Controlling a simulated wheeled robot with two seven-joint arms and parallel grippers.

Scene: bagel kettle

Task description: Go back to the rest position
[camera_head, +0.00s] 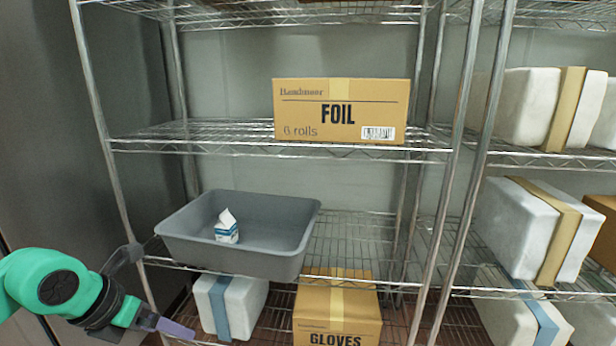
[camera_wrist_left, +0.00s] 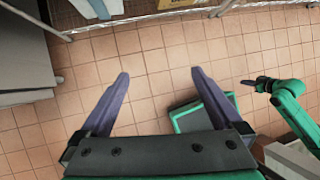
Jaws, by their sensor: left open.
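My left gripper (camera_head: 180,328) is at the lower left of the head view, in front of the shelf rack and below the grey tub. In the left wrist view its two purple fingers (camera_wrist_left: 160,75) are spread wide, with only tiled floor between them. It is open and empty. My right arm shows at the right of the left wrist view, with its small dark gripper (camera_wrist_left: 257,83) over the floor. That gripper is too small to tell whether it is open or shut.
A grey tub (camera_head: 270,262) with a small blue-and-white carton (camera_head: 227,228) inside stands on the middle shelf. A FOIL box (camera_head: 340,110) is above. A GLOVES box (camera_head: 338,310) and a blue-banded white block (camera_head: 250,300) are below. Tiled floor (camera_wrist_left: 150,45) is clear beneath the gripper.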

